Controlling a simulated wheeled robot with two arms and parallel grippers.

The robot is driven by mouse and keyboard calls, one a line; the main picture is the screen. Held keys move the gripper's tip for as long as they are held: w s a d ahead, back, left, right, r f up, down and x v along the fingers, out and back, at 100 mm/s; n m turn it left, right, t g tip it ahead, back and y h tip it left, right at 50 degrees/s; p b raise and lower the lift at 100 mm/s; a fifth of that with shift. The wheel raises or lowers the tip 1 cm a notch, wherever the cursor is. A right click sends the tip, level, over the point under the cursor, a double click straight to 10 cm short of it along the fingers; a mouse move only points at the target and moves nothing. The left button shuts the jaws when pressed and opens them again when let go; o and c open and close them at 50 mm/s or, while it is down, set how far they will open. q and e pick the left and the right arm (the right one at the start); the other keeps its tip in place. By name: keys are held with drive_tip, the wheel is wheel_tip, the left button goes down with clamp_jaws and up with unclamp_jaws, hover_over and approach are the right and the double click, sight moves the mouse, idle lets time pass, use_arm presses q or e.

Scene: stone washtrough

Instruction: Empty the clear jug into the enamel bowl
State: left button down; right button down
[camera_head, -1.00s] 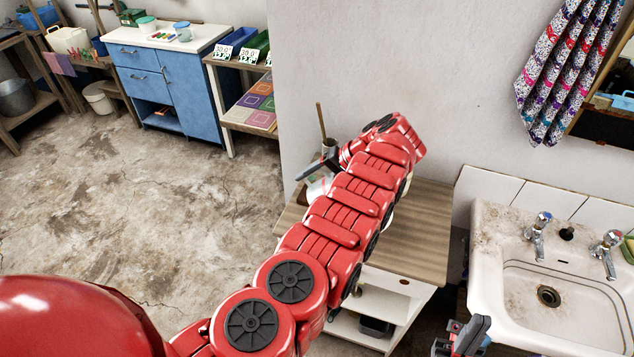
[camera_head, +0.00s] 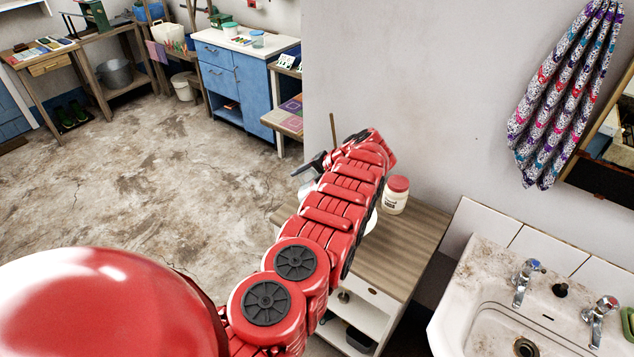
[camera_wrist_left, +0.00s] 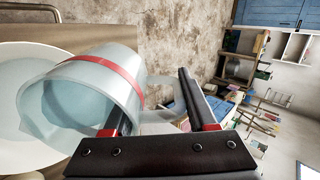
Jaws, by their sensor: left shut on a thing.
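The clear jug (camera_wrist_left: 85,95) has a red band and looks tilted in the left wrist view, its wide mouth toward the lower left. Its inside looks pale blue; I cannot tell how much liquid it holds. My left gripper (camera_wrist_left: 158,90) is shut on the jug's handle. The white enamel bowl (camera_wrist_left: 22,72) is beside and partly behind the jug's mouth. In the head view my left gripper (camera_head: 318,163) is over the far left of the wood-topped cabinet. The jug (camera_head: 308,188) and the bowl (camera_head: 371,222) are mostly hidden by my red arm there.
A jar with a red lid (camera_head: 396,195) stands on the wooden top (camera_head: 410,235), close right of my arm. A thin stick (camera_head: 332,130) stands up behind the gripper. A stone-white sink (camera_head: 460,290) is at the right. The front right of the top is clear.

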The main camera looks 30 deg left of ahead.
use_arm(q)
drive_tip(key=shift+w+d+y, duration=0.15)
drive_tip(key=shift+d+y, duration=0.1)
drive_tip(key=shift+y, duration=0.25)
drive_tip(key=shift+r, duration=0.15)
drive_tip(key=shift+d+r, duration=0.1)
drive_tip(key=shift+d, duration=0.05)
drive_tip(key=shift+b, duration=0.45)
idle(0.6)
drive_tip(key=shift+d+y+b, duration=0.25)
drive_tip(key=shift+y+b, duration=0.05)
drive_tip(key=shift+b, duration=0.05)
drive_tip(key=shift+d, duration=0.15)
drive_tip(key=shift+r+y+b, duration=0.1)
drive_tip(key=shift+y+b, duration=0.2)
drive_tip(key=shift+d, duration=0.1)
idle(0.7)
